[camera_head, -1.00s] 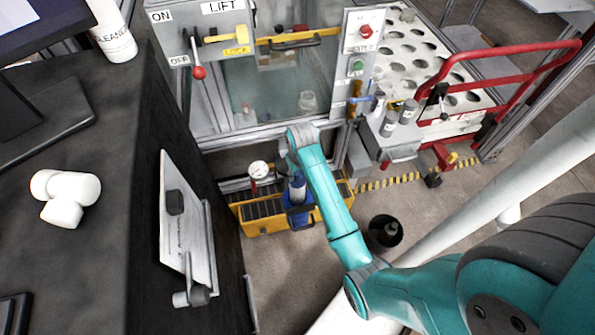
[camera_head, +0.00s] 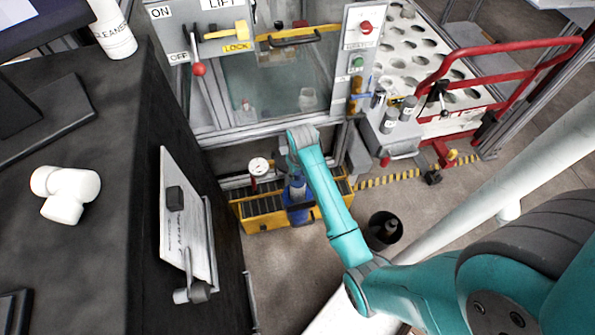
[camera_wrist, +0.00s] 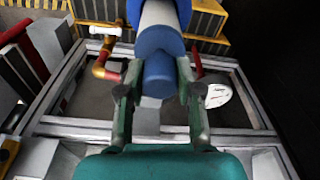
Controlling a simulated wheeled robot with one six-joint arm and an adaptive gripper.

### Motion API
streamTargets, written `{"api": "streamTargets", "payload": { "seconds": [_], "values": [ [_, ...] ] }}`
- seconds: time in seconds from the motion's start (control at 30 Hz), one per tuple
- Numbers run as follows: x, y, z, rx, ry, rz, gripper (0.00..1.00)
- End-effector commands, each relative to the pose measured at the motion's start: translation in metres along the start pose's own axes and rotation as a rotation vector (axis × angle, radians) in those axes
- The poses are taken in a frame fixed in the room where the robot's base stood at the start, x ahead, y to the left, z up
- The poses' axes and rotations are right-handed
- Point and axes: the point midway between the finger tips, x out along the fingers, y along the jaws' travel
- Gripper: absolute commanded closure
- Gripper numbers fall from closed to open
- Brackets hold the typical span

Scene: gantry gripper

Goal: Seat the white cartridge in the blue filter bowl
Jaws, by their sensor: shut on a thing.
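The white cartridge (camera_wrist: 159,14) shows in the wrist view as a pale cylinder with a blue end piece (camera_wrist: 158,75) between my fingers. My gripper (camera_wrist: 159,92) is shut on that blue end. The blue filter bowl (camera_head: 298,214) stands at the yellow-edged grating in the head view, below my wrist. In the wrist view, blue wall (camera_wrist: 184,10) shows on both sides of the cartridge's far part. My wrist covers much of the cartridge in the head view, and I cannot tell how deep it sits in the bowl.
A pressure gauge (camera_head: 258,166) on red and brass fittings stands just left of the bowl. The yellow grating (camera_head: 262,226) lies under it. A dark bin (camera_head: 386,230) is on the floor to the right. A metal frame (camera_wrist: 60,128) runs close around my gripper.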

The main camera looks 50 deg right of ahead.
Motion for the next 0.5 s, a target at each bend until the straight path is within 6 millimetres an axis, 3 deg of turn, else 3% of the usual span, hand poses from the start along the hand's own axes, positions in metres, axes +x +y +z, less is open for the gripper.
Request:
{"api": "streamTargets", "payload": {
  "seconds": [0.5],
  "values": [
    [0.0108,0.0,0.0013,0.0,0.001,0.0,0.96]
  ]
}}
